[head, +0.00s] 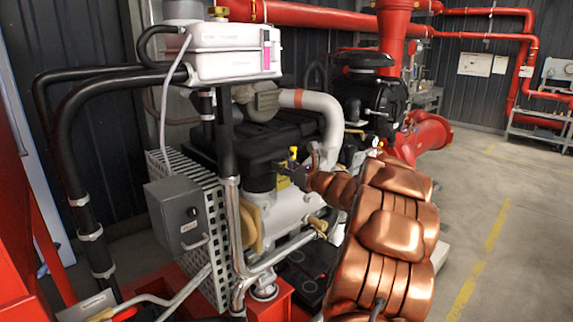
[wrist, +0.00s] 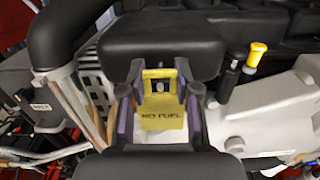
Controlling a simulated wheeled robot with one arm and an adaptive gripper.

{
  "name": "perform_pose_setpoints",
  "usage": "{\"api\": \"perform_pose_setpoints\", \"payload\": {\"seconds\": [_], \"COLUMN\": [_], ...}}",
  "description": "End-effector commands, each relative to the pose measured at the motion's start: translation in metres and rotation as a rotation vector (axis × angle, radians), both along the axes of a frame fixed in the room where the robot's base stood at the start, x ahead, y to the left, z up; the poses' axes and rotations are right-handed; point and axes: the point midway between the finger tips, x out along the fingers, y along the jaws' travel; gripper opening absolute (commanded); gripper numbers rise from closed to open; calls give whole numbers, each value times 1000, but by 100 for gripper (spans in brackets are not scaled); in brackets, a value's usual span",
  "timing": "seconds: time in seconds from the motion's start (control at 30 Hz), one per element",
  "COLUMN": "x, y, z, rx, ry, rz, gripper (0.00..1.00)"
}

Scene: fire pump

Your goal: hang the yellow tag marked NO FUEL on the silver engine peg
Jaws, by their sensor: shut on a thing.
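The yellow tag (wrist: 163,113) marked NO FUEL sits between the fingers of my gripper (wrist: 160,84) in the wrist view. My gripper is shut on the tag, which has a square opening near its top. A small silver spot, likely the silver engine peg (wrist: 158,87), shows in that opening; I cannot tell whether it passes through or lies behind. In the head view my gripper (head: 287,169) is against the engine's side, below the black cover. A yellow sliver of the tag (head: 282,183) shows there; the peg is hidden.
A yellow-topped dipstick (wrist: 257,56) stands right of the tag, close to my gripper in the head view. The black engine cover (wrist: 160,30) lies just beyond the fingers. A grey control box (head: 184,215) and black pipes (head: 75,130) are on the left. Open floor (head: 510,220) lies right.

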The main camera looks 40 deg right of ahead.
Motion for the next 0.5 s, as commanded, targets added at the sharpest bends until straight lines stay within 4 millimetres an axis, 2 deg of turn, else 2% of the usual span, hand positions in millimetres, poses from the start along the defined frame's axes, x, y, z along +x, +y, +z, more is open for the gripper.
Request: {"api": "perform_pose_setpoints", "payload": {"seconds": [0.03,0.5], "x": [1,9], "y": [0,-1], "z": [-5,-8], "rx": [-1,-1], "ry": [0,-1], "rz": [-1,-1], "gripper": [8,8]}}
